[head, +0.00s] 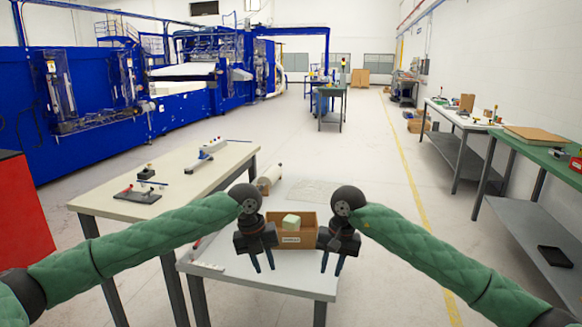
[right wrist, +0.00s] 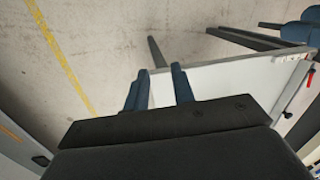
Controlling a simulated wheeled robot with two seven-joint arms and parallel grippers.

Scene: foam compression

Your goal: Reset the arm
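My left gripper (head: 263,264) hangs fingers down above the front left part of the small white table (head: 225,270). Its two blue fingers are apart with nothing between them. My right gripper (head: 332,266) hangs fingers down at the table's right edge. Its fingers are also apart and empty, and the gap shows in the right wrist view (right wrist: 158,90). Behind and between the grippers, an orange-brown bin (head: 291,239) stands on the table. A pale green foam block (head: 291,221) shows at the top of the bin; how it rests inside is hidden.
A longer cream table (head: 200,185) with small fixtures stands to the left. A cream roll (head: 269,178) lies behind the bin. A red cabinet (head: 22,215) is at far left, and a green bench (head: 540,145) is at right. The floor right of the white table is clear.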

